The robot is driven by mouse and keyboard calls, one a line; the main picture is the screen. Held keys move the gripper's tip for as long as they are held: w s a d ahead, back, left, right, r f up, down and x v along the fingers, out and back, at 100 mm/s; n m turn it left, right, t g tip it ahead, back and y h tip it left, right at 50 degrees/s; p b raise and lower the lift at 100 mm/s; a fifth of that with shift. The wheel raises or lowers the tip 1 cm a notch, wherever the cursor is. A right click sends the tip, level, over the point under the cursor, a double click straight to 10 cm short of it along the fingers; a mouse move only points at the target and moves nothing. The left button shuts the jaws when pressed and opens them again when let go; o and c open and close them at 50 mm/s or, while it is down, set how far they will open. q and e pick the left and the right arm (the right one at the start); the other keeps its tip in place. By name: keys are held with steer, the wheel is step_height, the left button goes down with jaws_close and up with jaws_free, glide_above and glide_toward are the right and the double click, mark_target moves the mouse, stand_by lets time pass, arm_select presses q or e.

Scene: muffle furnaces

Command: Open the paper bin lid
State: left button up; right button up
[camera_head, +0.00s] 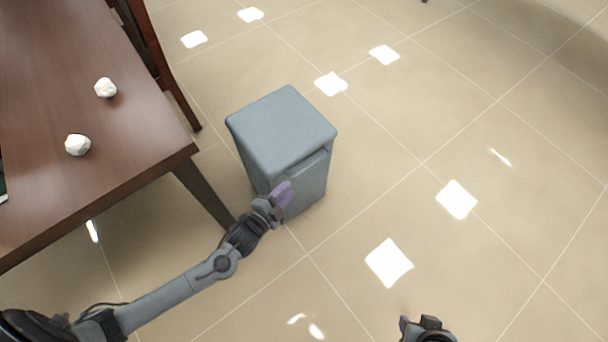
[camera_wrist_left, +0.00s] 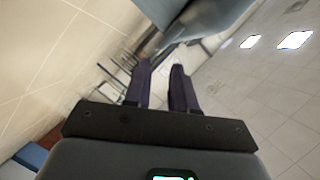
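The paper bin (camera_head: 312,185) is a grey-blue box standing on the floor beside the table, its flat lid (camera_head: 281,125) lying closed on top. My left gripper (camera_head: 284,191) has purple fingers and is at the bin's front face, below the lid's front edge. I cannot tell whether it touches the bin. In the left wrist view its two dark fingers (camera_wrist_left: 161,72) stand apart with an empty gap between them. A grey-blue part of the bin (camera_wrist_left: 205,18) fills the top of that view. My right gripper (camera_head: 427,328) shows only partly at the bottom edge, its fingers unclear.
A dark brown table (camera_head: 115,135) with two white crumpled lumps, one nearer (camera_head: 77,145) and one farther (camera_head: 105,87), stands left of the bin. A table leg (camera_head: 203,195) is close to my left arm. The tiled floor (camera_head: 450,130) to the right is clear.

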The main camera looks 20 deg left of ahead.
mark_target(301, 174)
arm_select(q)
steer(key=b+x, duration=0.4)
steer(key=x, duration=0.4)
steer(key=shift+w+f, duration=0.2)
steer(key=shift+w, duration=0.1)
steer(key=shift+b+x, duration=0.55)
steer(key=shift+x, duration=0.25)
steer(key=shift+r, duration=0.15)
steer(key=shift+c, duration=0.3)
jaws_close()
